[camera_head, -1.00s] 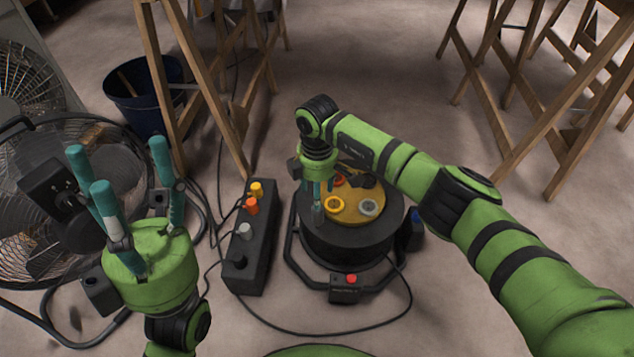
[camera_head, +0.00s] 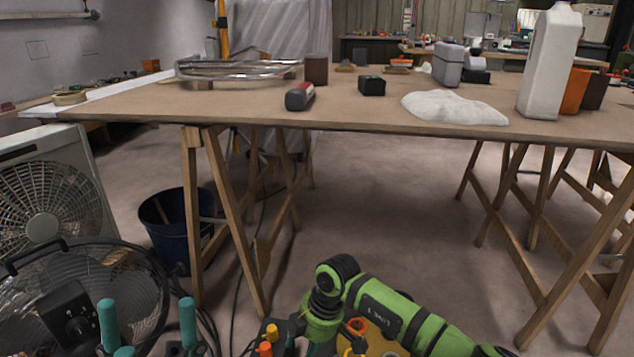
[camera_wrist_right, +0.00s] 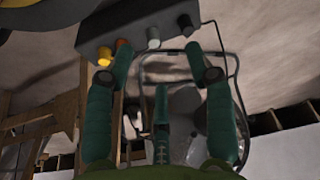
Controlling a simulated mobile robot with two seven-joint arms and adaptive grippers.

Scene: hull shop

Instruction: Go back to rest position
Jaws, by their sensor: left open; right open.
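My left gripper (camera_head: 148,322) shows at the lower left of the head view, its teal fingers upright, spread and empty in front of the fan. My right arm comes in from the lower right of the head view. Its wrist bends down at the bottom middle, beside the yellow disc (camera_head: 388,347), and its fingertips are cut off there. In the right wrist view my right gripper (camera_wrist_right: 155,75) has its teal fingers spread with nothing between them. The dark control box (camera_wrist_right: 135,38) with coloured knobs lies beyond the fingertips.
A wooden table (camera_head: 230,106) on trestles spans the head view, bearing a white bottle (camera_head: 549,65), a pale heap (camera_head: 455,108) and a metal frame (camera_head: 238,70). A blue bucket (camera_head: 170,240) and a floor fan (camera_head: 80,290) stand left.

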